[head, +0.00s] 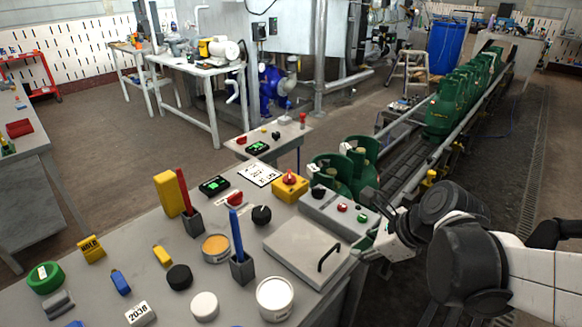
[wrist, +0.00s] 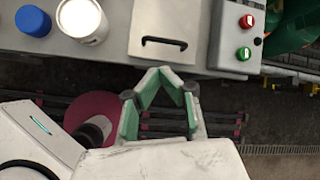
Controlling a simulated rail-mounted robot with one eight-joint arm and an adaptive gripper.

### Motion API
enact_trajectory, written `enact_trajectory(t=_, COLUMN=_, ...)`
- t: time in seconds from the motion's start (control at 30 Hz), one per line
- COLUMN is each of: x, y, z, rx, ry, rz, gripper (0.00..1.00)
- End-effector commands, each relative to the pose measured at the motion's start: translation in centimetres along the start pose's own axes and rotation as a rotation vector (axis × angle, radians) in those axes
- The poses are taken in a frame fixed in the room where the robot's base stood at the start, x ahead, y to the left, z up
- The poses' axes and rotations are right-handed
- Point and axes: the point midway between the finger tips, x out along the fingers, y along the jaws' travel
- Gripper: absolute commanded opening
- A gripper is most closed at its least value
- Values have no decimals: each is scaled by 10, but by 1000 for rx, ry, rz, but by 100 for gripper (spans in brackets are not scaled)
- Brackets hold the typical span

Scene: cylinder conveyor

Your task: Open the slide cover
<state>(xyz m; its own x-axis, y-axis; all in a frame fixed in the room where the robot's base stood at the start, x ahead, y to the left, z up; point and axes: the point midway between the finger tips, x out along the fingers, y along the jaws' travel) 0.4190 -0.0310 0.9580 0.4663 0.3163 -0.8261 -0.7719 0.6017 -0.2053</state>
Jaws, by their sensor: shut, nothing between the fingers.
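The slide cover (head: 300,252) is a flat light-grey panel near the front right of the grey table, with a dark bar handle (head: 328,257) on it. In the wrist view, the cover (wrist: 150,22) lies at the top, with its handle (wrist: 164,42) near the edge closest to my gripper. My gripper (head: 368,245) is to the right of the cover in the head view, beside the table's edge. In the wrist view, my gripper (wrist: 158,72) is shut and empty, its fingertips meeting just below the handle and apart from it.
A control box (head: 340,212) with red and green buttons stands beside the cover. A white-rimmed can (head: 275,298) and a dark holder with a blue marker (head: 242,264) stand left of it. Green gas cylinders (head: 450,100) line the conveyor behind. Floor shows below my gripper.

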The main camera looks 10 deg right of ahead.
Motion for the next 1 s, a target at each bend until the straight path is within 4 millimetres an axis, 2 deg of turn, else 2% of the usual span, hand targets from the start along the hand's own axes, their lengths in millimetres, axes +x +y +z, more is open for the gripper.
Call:
enact_trajectory(t=0.1, x=4, y=-5, z=-4, rx=198, ry=-32, rz=16, gripper=0)
enact_trajectory(t=0.27, x=7, y=-6, z=-7, rx=326, ry=-52, rz=30, gripper=0)
enact_trajectory(t=0.47, x=20, y=-6, z=-6, rx=340, ry=-54, rz=34, gripper=0)
enact_trajectory(t=1.0, x=90, y=-4, z=-2, rx=337, ry=-54, rz=33, gripper=0)
